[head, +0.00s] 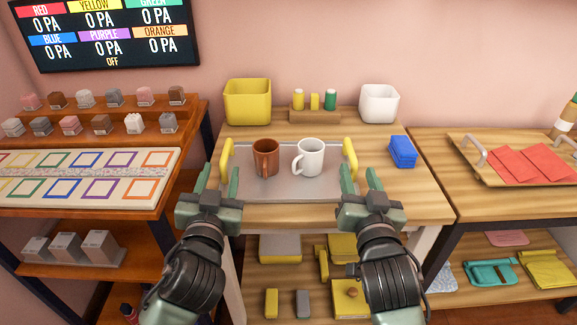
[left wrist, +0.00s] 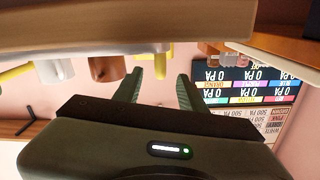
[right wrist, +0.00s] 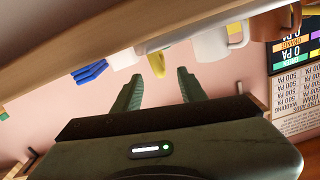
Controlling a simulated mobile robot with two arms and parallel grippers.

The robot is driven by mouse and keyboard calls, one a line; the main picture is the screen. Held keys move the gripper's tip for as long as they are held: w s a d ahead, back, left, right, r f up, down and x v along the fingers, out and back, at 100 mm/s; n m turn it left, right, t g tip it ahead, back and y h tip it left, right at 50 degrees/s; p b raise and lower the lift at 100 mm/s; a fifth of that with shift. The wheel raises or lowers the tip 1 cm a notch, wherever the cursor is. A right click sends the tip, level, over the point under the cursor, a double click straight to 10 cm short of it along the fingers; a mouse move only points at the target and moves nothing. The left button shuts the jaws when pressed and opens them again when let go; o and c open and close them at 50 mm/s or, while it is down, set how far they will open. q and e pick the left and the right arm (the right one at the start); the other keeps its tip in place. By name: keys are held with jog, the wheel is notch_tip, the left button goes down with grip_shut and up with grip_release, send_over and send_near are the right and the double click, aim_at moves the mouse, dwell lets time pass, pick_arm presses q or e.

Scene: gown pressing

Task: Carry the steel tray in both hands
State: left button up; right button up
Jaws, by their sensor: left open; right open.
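The steel tray (head: 287,187) lies flat on the middle wooden table, with a yellow handle at its left end (head: 226,160) and another at its right end (head: 350,158). A brown mug (head: 265,158) and a white mug (head: 309,158) stand on it. My left gripper (head: 219,183) is open near the left handle, at the tray's front left corner. My right gripper (head: 356,180) is open near the right handle. Both look empty. In the left wrist view the brown mug (left wrist: 106,68) shows beyond the fingers; the right wrist view shows the right handle (right wrist: 157,64).
Behind the tray stand a yellow bin (head: 247,101), a rack of spools (head: 314,115) and a white bin (head: 379,103). A wooden tray with red envelopes (head: 525,160) sits on the right table. Sample blocks fill the left shelf.

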aim_at(356, 165)
pick_arm(q)
jog(key=w, duration=0.6)
jog(key=shift+w, duration=0.4)
pick_arm(e)
jog(key=w, duration=0.7)
pick_arm(q)
grip_shut()
pick_arm(e)
grip_shut()
pick_arm(q)
jog(key=shift+a, duration=0.1)
